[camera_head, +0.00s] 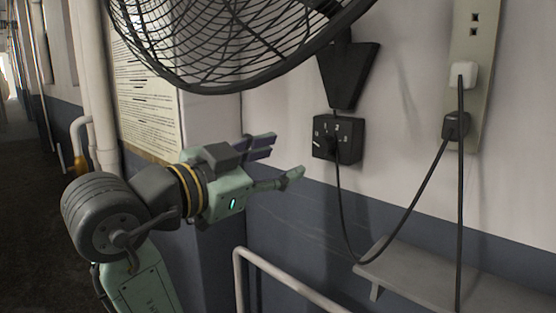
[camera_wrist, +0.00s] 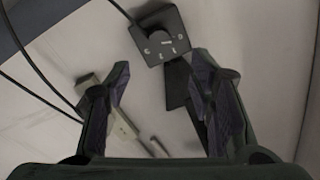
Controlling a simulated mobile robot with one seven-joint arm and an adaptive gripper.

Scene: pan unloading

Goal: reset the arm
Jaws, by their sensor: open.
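My gripper (camera_head: 282,158) is raised in front of the wall in the head view, pointing right, with its fingers spread and nothing between them. In the wrist view my gripper (camera_wrist: 160,88) also shows its two fingers apart and empty. A black switch box with a dial (camera_head: 338,138) is on the wall to the right of the fingertips. The same switch box (camera_wrist: 160,36) shows beyond the fingers at the top of the wrist view. The fingers look apart from it.
A large black fan (camera_head: 235,45) hangs above my gripper. Black cables (camera_head: 408,205) run from the switch box to the socket strip (camera_head: 475,100). A grey ledge (camera_head: 420,275) and a pale rail (camera_head: 285,275) are below. A notice board (camera_head: 148,100) is behind the arm.

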